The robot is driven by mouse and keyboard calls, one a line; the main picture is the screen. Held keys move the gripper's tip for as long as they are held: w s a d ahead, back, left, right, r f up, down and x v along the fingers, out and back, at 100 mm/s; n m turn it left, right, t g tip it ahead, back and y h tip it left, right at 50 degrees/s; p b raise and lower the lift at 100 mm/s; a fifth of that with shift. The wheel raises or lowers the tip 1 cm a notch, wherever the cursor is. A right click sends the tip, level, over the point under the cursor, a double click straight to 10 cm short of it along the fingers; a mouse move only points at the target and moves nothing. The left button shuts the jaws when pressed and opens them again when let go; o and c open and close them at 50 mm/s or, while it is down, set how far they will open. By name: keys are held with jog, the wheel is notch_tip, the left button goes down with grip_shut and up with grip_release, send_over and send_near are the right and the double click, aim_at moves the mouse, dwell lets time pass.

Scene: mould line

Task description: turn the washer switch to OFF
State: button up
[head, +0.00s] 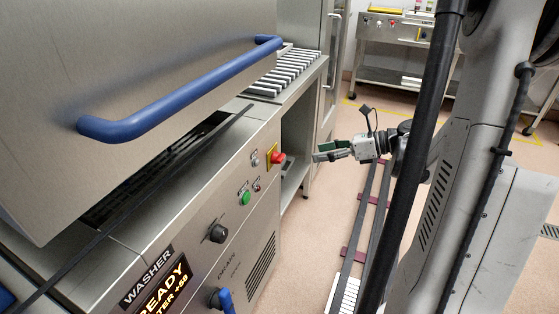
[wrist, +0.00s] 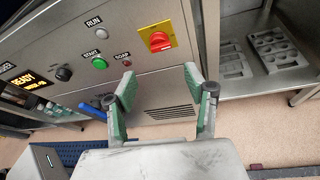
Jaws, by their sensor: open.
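The washer's front panel shows a red rotary switch (head: 278,159) on a yellow plate, near the panel's far end. It also shows in the wrist view (wrist: 159,41), above the gap between my fingers. Its grip looks roughly crosswise in that view; no OFF mark is readable. My gripper (head: 322,151) stands out in front of the panel, to the right of the switch and apart from it. In the wrist view, its two green-padded fingers (wrist: 168,88) are spread wide with nothing between them.
The panel also has a black knob (head: 217,233), a green start button (head: 245,198) and a lit READY display (head: 163,290). A blue handle (head: 180,90) juts from the hood. A shelf with grey moulds (wrist: 268,52) is right of the panel. Floor in front is open.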

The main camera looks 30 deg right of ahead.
aim_at(283, 159)
jog(key=b+x, duration=0.3)
jog(key=x, duration=1)
jog(key=shift+a+b, duration=0.1)
jog(key=shift+b, duration=0.25)
jog(key=c, duration=1.1)
